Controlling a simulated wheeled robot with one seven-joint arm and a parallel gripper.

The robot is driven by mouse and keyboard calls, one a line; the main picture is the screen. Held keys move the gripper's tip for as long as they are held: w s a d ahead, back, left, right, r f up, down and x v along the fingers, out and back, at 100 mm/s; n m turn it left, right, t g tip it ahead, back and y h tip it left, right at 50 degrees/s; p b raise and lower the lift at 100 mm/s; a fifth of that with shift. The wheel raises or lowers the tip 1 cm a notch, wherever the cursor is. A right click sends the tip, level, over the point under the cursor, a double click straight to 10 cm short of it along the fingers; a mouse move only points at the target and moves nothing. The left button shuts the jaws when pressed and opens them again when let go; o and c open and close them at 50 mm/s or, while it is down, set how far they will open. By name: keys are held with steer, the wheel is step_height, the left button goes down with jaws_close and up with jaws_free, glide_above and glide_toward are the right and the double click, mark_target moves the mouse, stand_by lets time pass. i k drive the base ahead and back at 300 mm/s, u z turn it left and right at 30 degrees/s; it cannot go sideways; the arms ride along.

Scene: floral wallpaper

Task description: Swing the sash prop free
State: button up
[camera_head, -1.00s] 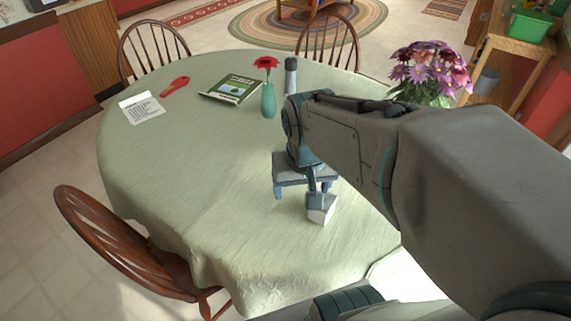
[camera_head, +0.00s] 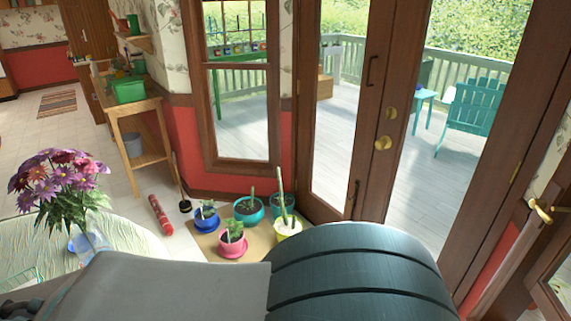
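A tall window with a brown wooden frame (camera_head: 201,110) stands in the wall left of centre, with a crossbar around its upper part. I cannot make out a sash prop on it at this size. My gripper is outside the present view. Only large grey and dark teal links of my arm fill the bottom edge, and they hide part of the floor and table.
Several potted plants, among them a blue pot (camera_head: 207,221) and a pink pot (camera_head: 232,246), stand on the floor below the window. A red tube (camera_head: 158,215) is left of them. Glazed doors (camera_head: 368,80) are at right. A table with purple flowers (camera_head: 60,184) is at lower left.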

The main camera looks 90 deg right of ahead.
mark_target(540, 205)
steer(key=z, duration=5.3)
steer(key=i, duration=1.05)
steer(key=u, duration=0.1)
